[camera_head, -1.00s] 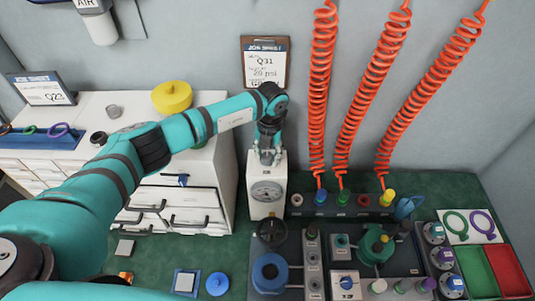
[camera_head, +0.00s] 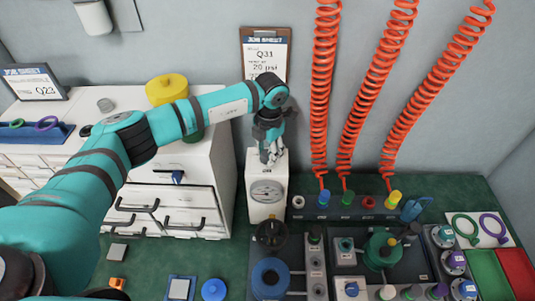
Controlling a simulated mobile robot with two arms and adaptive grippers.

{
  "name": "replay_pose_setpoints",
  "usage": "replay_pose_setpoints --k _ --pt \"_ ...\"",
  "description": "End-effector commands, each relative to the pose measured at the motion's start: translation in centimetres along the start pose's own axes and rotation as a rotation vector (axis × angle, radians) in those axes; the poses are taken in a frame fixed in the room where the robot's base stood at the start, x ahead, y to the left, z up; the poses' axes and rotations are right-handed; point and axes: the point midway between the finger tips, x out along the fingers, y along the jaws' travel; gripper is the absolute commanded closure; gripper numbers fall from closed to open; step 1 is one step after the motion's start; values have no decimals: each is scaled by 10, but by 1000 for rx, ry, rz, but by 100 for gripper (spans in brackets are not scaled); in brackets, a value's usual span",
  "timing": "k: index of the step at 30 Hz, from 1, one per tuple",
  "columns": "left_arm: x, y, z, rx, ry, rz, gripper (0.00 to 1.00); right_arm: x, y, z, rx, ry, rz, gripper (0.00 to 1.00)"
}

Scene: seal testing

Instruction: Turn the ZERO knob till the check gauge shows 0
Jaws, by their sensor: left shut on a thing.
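The check gauge is a white upright box (camera_head: 267,210) with a round dial (camera_head: 266,191) on its front. The dial's needle and figures are too small to read. My left gripper (camera_head: 271,155) points down at the top of this box and is shut on the ZERO knob there. The fingers and wrist hide most or all of the knob. My right gripper is not in view.
Behind hangs a clipboard (camera_head: 265,55). Orange coiled hoses (camera_head: 319,110) hang to the right over a row of coloured fittings. A dark round knob (camera_head: 271,233) and a blue ring (camera_head: 270,275) stand in front. A white drawer cabinet (camera_head: 215,165) stands close left.

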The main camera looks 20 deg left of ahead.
Motion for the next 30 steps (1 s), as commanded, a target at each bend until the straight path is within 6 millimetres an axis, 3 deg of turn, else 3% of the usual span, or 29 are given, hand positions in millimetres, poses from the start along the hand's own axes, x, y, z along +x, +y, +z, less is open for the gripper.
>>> replay_pose_setpoints --k 13,14,18,26,30 --pt "-2 1 1 10 -4 1 97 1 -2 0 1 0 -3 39" --pt "-2 1 1 10 -4 1 61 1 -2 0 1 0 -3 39" --pt "-1 0 1 9 -3 1 42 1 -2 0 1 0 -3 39" --pt "-1 0 0 10 -1 0 41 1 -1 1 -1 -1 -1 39" --pt "-10 1 1 10 -3 1 41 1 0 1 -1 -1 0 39"
